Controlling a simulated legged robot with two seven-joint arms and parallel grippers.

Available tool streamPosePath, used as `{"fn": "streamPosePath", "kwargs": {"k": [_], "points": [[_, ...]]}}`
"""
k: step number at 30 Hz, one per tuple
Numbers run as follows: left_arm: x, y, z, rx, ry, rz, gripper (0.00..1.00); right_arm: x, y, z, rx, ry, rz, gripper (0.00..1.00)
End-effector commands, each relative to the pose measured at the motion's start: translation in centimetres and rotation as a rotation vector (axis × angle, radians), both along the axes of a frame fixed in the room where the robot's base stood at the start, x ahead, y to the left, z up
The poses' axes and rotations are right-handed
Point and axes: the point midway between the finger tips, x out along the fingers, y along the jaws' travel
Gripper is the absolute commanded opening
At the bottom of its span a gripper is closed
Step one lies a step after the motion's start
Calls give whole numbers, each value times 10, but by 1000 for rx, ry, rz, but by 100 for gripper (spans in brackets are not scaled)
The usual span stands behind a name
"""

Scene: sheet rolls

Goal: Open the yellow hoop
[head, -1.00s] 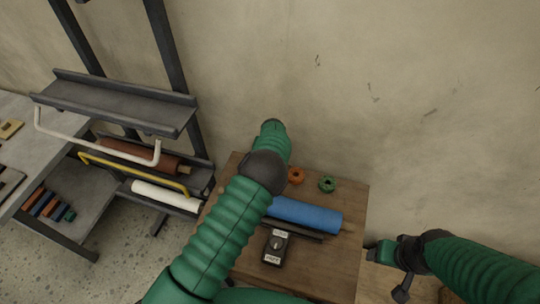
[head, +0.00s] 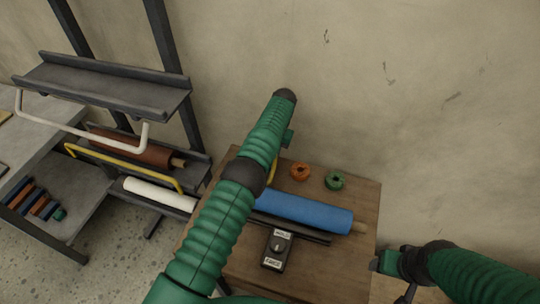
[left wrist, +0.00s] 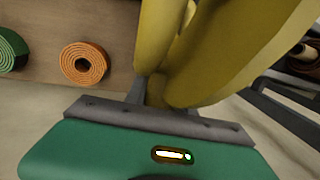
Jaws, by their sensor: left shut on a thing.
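A yellow bar (head: 272,172) shows in the head view just behind my left arm, by the blue roll on the wooden table. In the left wrist view a large yellow piece (left wrist: 215,45) stands close up, and my left gripper (left wrist: 155,92) is shut on it. My left gripper is hidden behind its own arm in the head view. Another yellow hoop (head: 125,163) lies across the lower shelf of the rack, in front of the brown roll. My right gripper (head: 385,262) is low at the right, clear of things; its jaws are not clear.
The wooden table (head: 340,255) holds a blue roll (head: 310,211), an orange coil (head: 299,171), a green coil (head: 334,180) and a black switch box (head: 277,250). The rack has a white hoop (head: 85,131), brown roll (head: 135,150) and white roll (head: 160,194).

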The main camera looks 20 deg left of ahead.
Motion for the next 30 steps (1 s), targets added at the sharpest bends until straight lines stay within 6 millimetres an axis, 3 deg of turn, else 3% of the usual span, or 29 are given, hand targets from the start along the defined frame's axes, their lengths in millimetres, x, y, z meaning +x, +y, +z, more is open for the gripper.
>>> {"fn": "streamPosePath", "kwargs": {"k": [11, 12, 17, 26, 30], "points": [[2, 1, 3, 2, -6, 1, 0, 0, 0, 0, 0, 0, 0, 64], [2, 1, 3, 2, -6, 1, 33, 0, 0, 0, 0, 0, 0, 64], [1, 1, 2, 1, -4, 0, 52, 0, 0, 0, 0, 0, 0, 64], [1, 1, 4, 1, -2, 0, 52, 0, 0, 2, 0, 0, 0, 64], [0, 2, 27, 1, -2, 2, 52, 0, 0, 19, 0, 0, 0, 64]]}}
